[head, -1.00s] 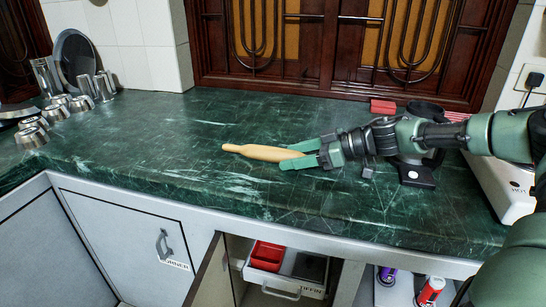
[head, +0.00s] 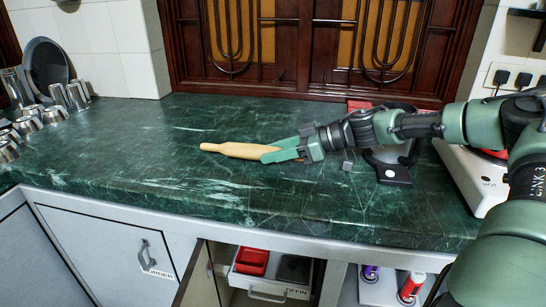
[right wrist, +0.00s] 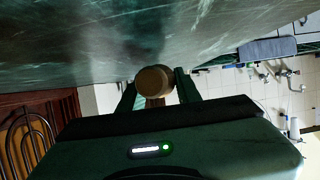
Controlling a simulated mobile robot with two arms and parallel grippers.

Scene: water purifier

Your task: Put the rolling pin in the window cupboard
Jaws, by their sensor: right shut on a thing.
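The wooden rolling pin (head: 236,150) lies along the green marble counter in the head view, its free handle pointing left. My right gripper (head: 285,150) comes in from the right and is shut on its right end. The pin is on or just above the counter; I cannot tell which. In the right wrist view the pin's round end (right wrist: 154,81) shows between the two fingers (right wrist: 155,92). The dark wooden window cupboard (head: 300,45) with amber panels stands at the back of the counter, and its doors look closed. My left gripper is not in view.
Steel cups (head: 68,95) and a round dark plate (head: 46,64) stand at the far left. A black appliance (head: 394,165) and a white stove (head: 478,180) are at the right. Below, a drawer (head: 270,285) with a red box is open. The counter's left middle is clear.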

